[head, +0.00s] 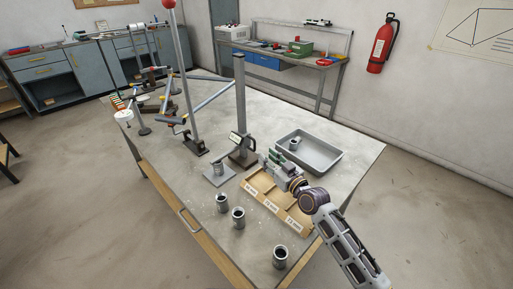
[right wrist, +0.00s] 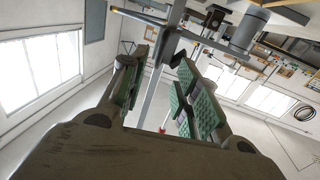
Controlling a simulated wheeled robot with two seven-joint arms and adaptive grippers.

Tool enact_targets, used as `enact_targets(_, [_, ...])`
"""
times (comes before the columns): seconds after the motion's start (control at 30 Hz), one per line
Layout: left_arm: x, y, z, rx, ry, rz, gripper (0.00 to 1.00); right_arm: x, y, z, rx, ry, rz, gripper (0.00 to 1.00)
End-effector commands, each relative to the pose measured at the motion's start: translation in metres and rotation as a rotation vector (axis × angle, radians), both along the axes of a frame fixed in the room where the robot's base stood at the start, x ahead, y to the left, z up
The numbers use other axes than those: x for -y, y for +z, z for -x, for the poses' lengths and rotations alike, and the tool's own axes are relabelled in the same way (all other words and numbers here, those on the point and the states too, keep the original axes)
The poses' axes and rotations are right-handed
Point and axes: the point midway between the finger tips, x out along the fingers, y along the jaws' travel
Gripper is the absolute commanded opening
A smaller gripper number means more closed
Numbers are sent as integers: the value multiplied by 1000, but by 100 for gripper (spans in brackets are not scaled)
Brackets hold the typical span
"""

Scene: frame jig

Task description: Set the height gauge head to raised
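The height gauge has a tall grey column (head: 240,100) on a dark base (head: 243,158) near the middle of the table. Its dark head with a pale display (head: 237,138) sits low on the column, a little above the base. My right gripper (head: 268,160) is just right of the gauge base, low over the table. In the right wrist view the green-padded fingers (right wrist: 160,95) are apart. A grey post shows beyond and between them. I see no contact with the gauge head. My left gripper is in neither view.
A wooden tray (head: 262,205) with labelled slots lies under my right arm. A grey bin (head: 318,155) is behind it. Several metal cylinders (head: 238,217) stand at the front. A red-topped pole (head: 184,80) and tube frame (head: 205,103) are to the left.

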Motion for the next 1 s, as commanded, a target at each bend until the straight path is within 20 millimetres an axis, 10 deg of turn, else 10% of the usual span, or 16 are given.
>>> enact_targets(1.0, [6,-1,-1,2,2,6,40,-45,0,-67,0,0,0,32])
